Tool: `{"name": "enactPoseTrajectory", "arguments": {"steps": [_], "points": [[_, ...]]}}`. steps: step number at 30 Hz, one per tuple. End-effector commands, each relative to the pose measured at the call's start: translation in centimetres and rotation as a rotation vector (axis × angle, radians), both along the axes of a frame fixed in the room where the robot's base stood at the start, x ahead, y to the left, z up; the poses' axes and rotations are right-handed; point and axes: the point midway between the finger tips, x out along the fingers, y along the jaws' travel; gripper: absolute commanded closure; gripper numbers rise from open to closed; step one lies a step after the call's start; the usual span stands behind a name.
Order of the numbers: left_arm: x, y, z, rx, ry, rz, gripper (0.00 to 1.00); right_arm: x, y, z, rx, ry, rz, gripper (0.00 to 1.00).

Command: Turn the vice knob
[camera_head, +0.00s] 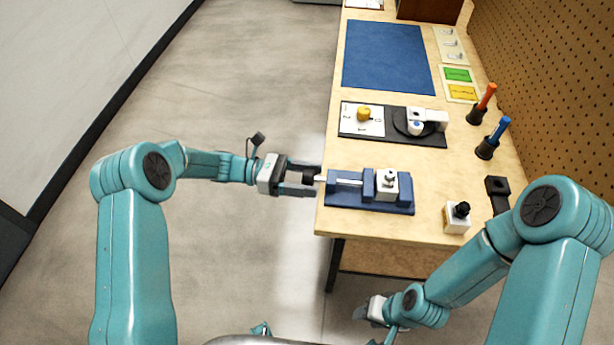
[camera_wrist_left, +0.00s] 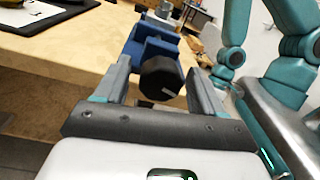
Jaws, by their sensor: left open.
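The blue vice (camera_head: 343,198) sits at the near left edge of the table, with a pale block (camera_head: 388,186) at its jaws. Its dark knob (camera_head: 309,174) sticks out past the table edge on the left. In the left wrist view the knob (camera_wrist_left: 163,78) is a black faceted cylinder with a white mark on its face. My left gripper (camera_head: 312,181) is open, with its fingers on either side of the knob. In the left wrist view a gap shows beside the knob. My right gripper (camera_head: 368,308) hangs low by the table's front; its jaws are unclear.
Behind the vice stands a dark plate (camera_head: 438,140) with a yellow knob (camera_head: 364,113) and a white device. A blue mat (camera_head: 388,55) lies clear farther back.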

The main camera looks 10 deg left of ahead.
Motion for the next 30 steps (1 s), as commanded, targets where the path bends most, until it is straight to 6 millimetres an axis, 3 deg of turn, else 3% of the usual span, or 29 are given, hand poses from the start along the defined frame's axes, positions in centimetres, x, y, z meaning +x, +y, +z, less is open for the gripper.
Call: {"name": "enactPoseTrajectory", "arguments": {"steps": [7, 12, 23, 30], "points": [[0.0, -0.1, 0.0, 0.000, 0.000, 0.000, 0.31, 0.0, 0.0, 0.0, 0.000, 0.000, 0.000, 0.57], [0.0, -0.1, 0.0, 0.000, 0.000, 0.000, 0.86, 0.0, 0.0, 0.0, 0.000, 0.000, 0.000, 0.57], [0.0, -0.1, -0.1, 0.000, -0.050, 0.001, 0.86, 0.0, 0.0, -0.6, 0.000, 0.000, 0.000, 0.57], [0.1, -0.1, -0.3, 0.000, -0.201, 0.001, 0.86, 0.0, 0.0, -2.1, 0.000, 0.000, 0.000, 0.57]]}}
